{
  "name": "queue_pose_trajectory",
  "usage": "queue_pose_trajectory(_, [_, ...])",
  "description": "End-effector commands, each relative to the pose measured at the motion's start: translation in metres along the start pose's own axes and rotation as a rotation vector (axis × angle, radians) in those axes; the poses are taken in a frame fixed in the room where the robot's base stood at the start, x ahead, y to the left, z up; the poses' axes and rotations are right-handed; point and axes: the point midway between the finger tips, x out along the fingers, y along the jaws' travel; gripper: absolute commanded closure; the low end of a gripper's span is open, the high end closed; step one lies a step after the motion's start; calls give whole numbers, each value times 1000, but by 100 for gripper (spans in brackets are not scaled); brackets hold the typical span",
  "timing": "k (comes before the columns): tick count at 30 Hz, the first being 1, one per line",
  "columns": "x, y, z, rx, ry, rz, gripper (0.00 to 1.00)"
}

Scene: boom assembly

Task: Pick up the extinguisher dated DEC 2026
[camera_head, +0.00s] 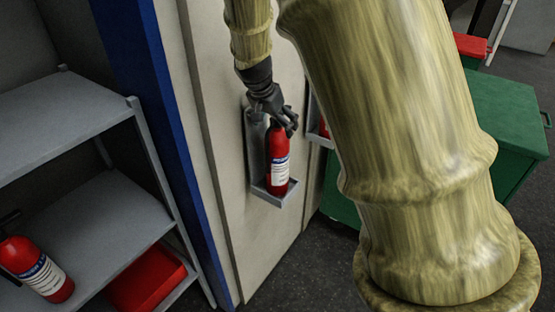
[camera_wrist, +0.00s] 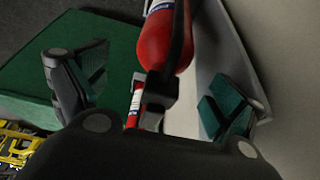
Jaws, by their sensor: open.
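A red extinguisher (camera_head: 279,160) with a white and blue label stands upright in a grey wall bracket (camera_head: 272,197) in the head view. Its date is too small to read. My gripper (camera_head: 283,117) is at the top of this extinguisher and hides its handle. In the wrist view, my gripper (camera_wrist: 155,86) is open, with one finger on each side of a red extinguisher body (camera_wrist: 163,48) and its dark handle (camera_wrist: 157,88). Both fingers look apart from the body.
A grey shelf unit (camera_head: 85,225) with a red box (camera_head: 147,280) stands left, beside a blue post (camera_head: 150,100). Another red item (camera_head: 323,128) in a second bracket is mostly behind my arm. A green bin (camera_head: 505,110) stands right; it fills the left of the wrist view.

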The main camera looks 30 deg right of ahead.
Motion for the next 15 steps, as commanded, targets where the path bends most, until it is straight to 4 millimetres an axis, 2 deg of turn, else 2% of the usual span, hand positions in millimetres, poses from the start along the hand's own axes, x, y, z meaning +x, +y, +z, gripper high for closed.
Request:
queue_pose_trajectory(8, [10, 0, -1, 1, -1, 1, 4])
queue_pose_trajectory(15, [28, -3, -8, 1, -2, 1, 4])
